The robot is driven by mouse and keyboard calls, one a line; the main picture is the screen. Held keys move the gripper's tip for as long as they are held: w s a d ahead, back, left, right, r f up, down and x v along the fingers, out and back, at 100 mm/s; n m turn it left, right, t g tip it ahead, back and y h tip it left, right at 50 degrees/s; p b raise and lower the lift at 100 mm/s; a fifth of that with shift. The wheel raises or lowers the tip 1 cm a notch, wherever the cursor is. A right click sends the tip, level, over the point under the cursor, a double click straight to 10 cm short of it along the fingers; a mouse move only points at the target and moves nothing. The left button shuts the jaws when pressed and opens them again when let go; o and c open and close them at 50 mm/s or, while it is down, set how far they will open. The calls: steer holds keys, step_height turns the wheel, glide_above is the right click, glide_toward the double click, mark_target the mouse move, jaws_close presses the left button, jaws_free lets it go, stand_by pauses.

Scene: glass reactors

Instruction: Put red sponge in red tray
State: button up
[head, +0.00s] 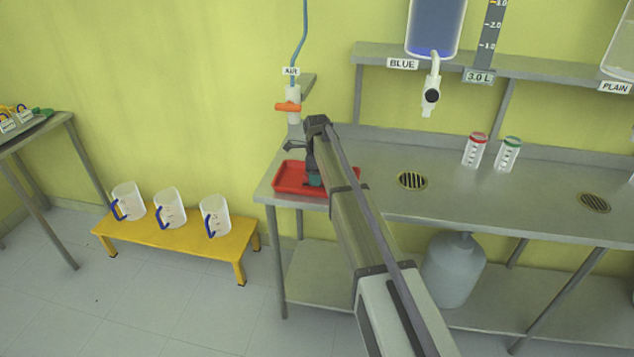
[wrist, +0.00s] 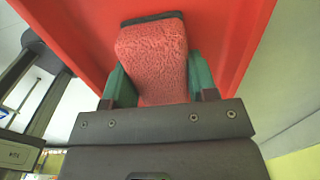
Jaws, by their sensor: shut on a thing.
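The red sponge (wrist: 154,62) shows in the wrist view, a pinkish-red porous block with a dark layer at its far end. My gripper (wrist: 157,85) has its green fingers shut on the sponge's two sides. The red tray (wrist: 80,25) fills the background behind the sponge in that view. In the head view the red tray (head: 288,180) lies on the left end of the steel bench, and my gripper (head: 314,180) points down over it. The sponge is hidden in the head view. I cannot tell whether the sponge touches the tray floor.
An air valve with an orange handle (head: 288,107) hangs on the wall just behind the tray. Red-capped (head: 475,150) and green-capped (head: 508,154) bottles stand farther right on the bench (head: 450,195). Three jugs stand on a yellow stool (head: 180,240) at left.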

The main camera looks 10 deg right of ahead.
steer(key=shift+f, duration=0.1)
steer(key=o, duration=0.9)
step_height(320, 180, up, 13)
steer(key=p, duration=1.2)
steer(key=s+n, duration=0.7)
steer(key=s, duration=0.5)
steer(key=s+d+n, duration=0.1)
steer(key=s+n, duration=0.6)
steer(key=s, duration=0.6)
steer(key=s+n, duration=0.8)
steer(key=s, duration=0.5)
steer(key=shift+s+d+f, duration=0.15)
steer(key=shift+s+f, duration=0.1)
steer(key=shift+f, duration=0.1)
